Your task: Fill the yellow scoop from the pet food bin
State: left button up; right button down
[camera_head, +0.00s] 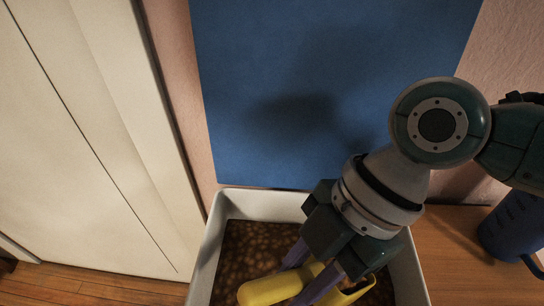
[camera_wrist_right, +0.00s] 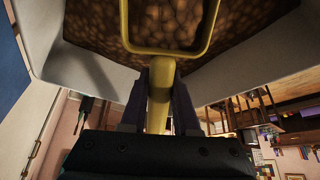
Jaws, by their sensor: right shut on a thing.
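The yellow scoop (camera_head: 262,290) is low inside the white pet food bin (camera_head: 212,250), close over the brown pellets (camera_head: 240,248). My right gripper (camera_head: 308,278) reaches down into the bin from the right, its purple fingers shut on the scoop. In the right wrist view, the fingers (camera_wrist_right: 160,100) grip the handle of the scoop (camera_wrist_right: 161,70) from both sides, and its squared rim frames brown pellets (camera_wrist_right: 90,25). I cannot tell whether those pellets lie in the scoop or behind it. My left gripper is not in view.
The bin's near end is cut off by the picture's lower edge. A wooden surface (camera_head: 455,260) lies to its right, with a dark blue vessel (camera_head: 508,232) on it. A blue panel (camera_head: 320,80) is behind the bin. A pale cabinet or door (camera_head: 80,150) stands left.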

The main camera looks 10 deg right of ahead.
jog(key=shift+r+p, duration=3.45)
jog(key=shift+r, duration=0.45)
jog(key=shift+f, duration=0.1)
